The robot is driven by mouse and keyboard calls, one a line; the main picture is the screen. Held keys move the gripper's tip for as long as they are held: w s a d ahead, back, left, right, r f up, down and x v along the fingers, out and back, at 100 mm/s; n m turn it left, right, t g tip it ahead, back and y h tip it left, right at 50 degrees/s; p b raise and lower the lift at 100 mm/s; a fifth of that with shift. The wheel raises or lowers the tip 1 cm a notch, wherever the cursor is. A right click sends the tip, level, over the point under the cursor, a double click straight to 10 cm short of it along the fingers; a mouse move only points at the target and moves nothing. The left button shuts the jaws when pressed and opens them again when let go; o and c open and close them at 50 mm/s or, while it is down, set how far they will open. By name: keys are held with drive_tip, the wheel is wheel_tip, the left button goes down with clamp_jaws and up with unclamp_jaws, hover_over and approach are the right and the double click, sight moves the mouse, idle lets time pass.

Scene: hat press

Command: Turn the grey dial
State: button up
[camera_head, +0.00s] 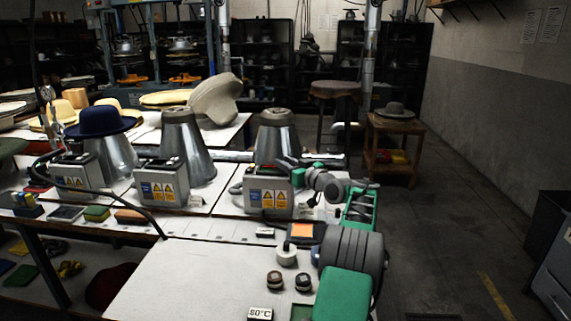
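A pale grey round knob (287,254), which looks like the grey dial, stands on the white table top in the lower middle. A dark cable or stem rises beside it. My green and grey arm reaches from the bottom right up and away past the knob. Its far end, with my gripper (290,170), is at the top edge of a grey control box (268,192) in front of the nearest metal cone. The fingers are small and dark there, and I cannot tell their opening or whether they touch the box. My gripper is well beyond the knob.
Two brown-black knobs (274,280) and an "80°C" label (260,313) lie near the knob. An orange-screened device (302,231) is behind it. Metal cones (183,145) and more control boxes (160,184) line the table.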

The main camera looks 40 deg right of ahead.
drive_tip(key=shift+o, duration=0.2)
drive_tip(key=s, duration=0.7)
drive_tip(key=shift+s+a+b, duration=0.4)
drive_tip(key=shift+a, duration=0.05)
drive_tip(key=shift+w, duration=0.1)
